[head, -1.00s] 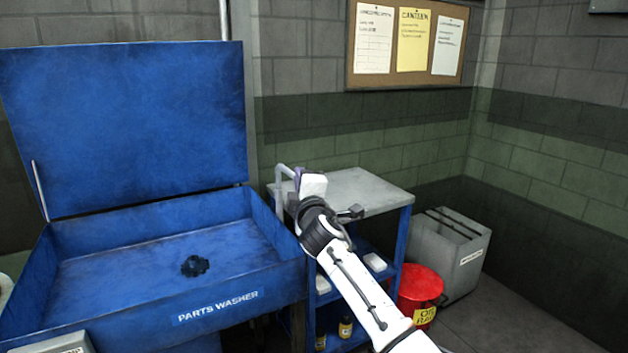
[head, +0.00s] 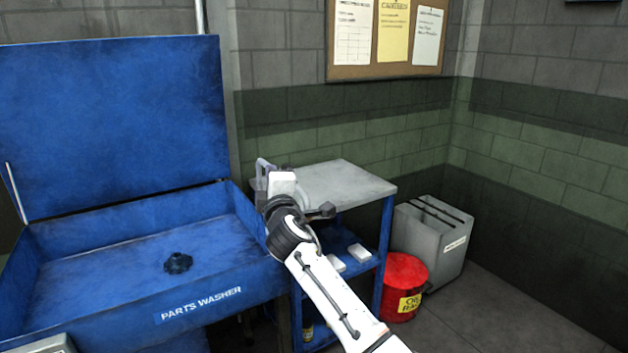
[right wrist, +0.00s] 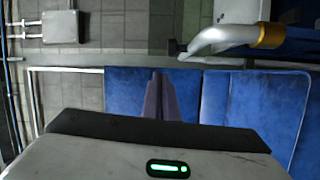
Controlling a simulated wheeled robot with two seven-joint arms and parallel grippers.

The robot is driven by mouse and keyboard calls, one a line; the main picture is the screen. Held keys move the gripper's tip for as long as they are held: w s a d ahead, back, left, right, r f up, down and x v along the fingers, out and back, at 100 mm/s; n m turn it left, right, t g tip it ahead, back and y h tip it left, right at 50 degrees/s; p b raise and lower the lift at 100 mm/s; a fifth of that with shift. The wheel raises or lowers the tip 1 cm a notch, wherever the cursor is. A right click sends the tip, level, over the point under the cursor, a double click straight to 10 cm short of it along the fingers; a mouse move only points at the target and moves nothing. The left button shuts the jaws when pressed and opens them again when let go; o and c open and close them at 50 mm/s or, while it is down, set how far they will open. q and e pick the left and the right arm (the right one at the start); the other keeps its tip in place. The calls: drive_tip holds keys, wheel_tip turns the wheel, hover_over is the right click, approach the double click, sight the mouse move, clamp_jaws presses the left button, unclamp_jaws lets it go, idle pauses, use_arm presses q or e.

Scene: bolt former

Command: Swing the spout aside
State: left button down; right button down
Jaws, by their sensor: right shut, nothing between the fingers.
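The spout is a grey curved pipe (head: 261,170) at the right rear corner of the blue parts washer (head: 232,212). In the right wrist view the spout (right wrist: 222,38) shows at the upper right, with a brass collar at its right end and a dark tip at its left end. My right gripper (right wrist: 158,98) is shut and empty, its purple fingers together. The spout lies up and to the right of the fingers in that view; I cannot tell whether they touch. In the head view my wrist hides the fingertips and part of the spout. My left gripper is not in view.
A blue trolley with a grey top (head: 340,184) stands right of the washer, close behind my right arm. A red can (head: 402,285) and a grey bin (head: 432,240) stand farther right. The washer's lid (head: 110,120) is up. A black part (head: 178,263) lies in the basin.

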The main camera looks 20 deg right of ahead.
drive_tip(key=s+d, duration=0.5)
drive_tip(key=d, duration=0.2)
drive_tip(key=shift+s+d+f, duration=0.15)
drive_tip(key=shift+d+f, duration=0.2)
drive_tip(key=shift+d, duration=0.05)
